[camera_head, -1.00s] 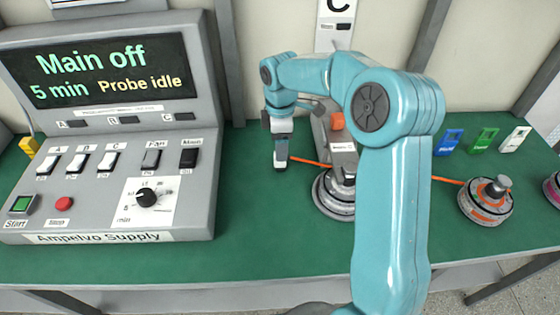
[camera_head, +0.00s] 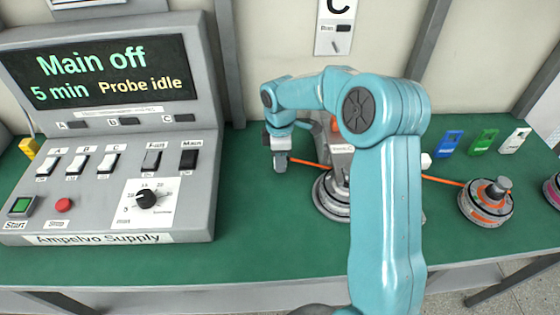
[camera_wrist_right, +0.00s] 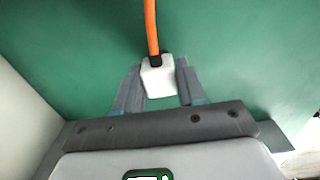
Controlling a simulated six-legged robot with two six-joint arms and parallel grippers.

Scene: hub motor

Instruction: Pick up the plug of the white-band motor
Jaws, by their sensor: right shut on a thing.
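My right gripper (camera_head: 280,165) is over the green bench, between the supply console and a round motor. In the right wrist view its two fingers (camera_wrist_right: 160,88) are shut on a white plug (camera_wrist_right: 158,82). An orange cable (camera_wrist_right: 151,28) leaves the plug's far end. In the head view the orange cable (camera_head: 308,163) runs from the gripper to the motor (camera_head: 332,200). This motor has a pale grey-white band and is partly hidden behind my right arm. The plug is hardly visible in the head view. My left gripper is not in view.
The grey supply console (camera_head: 110,165) stands at left, with switches and a knob. A second motor (camera_head: 487,203) with pinkish bands sits at right; its orange cable runs to a white plug (camera_head: 427,160) beside my arm. Blue, green and white tags (camera_head: 484,141) stand behind it. The front bench is clear.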

